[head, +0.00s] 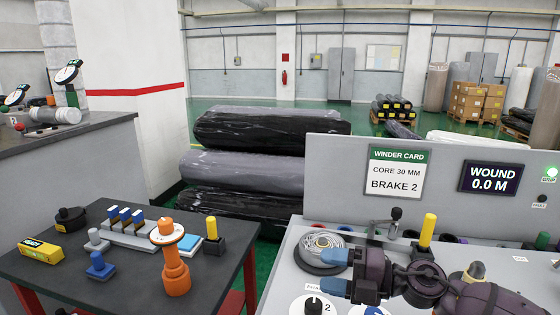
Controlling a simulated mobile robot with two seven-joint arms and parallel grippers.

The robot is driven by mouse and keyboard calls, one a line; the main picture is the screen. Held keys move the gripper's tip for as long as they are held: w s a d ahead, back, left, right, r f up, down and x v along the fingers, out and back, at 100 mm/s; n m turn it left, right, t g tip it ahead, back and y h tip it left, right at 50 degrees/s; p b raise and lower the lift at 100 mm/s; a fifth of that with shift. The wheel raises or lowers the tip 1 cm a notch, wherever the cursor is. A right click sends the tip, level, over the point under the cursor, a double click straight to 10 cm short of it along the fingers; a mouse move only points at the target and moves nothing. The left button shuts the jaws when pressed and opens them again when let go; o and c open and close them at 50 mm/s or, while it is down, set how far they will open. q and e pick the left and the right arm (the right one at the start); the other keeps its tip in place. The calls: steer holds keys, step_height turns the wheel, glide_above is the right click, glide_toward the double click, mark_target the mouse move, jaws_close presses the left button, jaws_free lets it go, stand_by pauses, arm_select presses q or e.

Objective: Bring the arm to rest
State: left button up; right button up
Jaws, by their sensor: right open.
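My right arm comes in from the lower right over the grey winder panel (290,275). My right gripper (333,271) points left, with its two blue fingertips apart and nothing visible between them. It is above or close to the panel, by the round dark spool-like part (310,262) and the dial marked 2 (313,305). I cannot tell how high above the panel it is. My arm hides part of the panel's right side. My left gripper is not in view.
A dark table (215,280) at left holds an orange stand (175,270), a yellow box (40,251) and blue-handled parts. A yellow-topped post (427,230) rises just behind my right arm. The upright panel has a winder card (396,172) and a display (490,178) reading 0.0 M.

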steer(key=s+d+f+m+t+h, duration=0.45)
steer(key=d+f+m+h, duration=0.35)
steer(key=m, duration=0.6)
steer(key=s+d+f+m+t+h, duration=0.4)
steer(key=d+m+h, duration=0.3)
steer(key=m+h, duration=0.45)
steer(key=s+d+f+m+g+y, duration=0.1)
steer(key=s+f+m+g, duration=0.3)
steer(key=s, duration=0.7)
steer(key=s+d+f+m+g+y, duration=0.15)
steer(key=s+f+g, duration=0.25)
steer(key=s+g, duration=0.5)
steer(key=w+f+t, duration=0.5)
steer(key=f+t, duration=0.5)
steer(key=shift+f, duration=0.35)
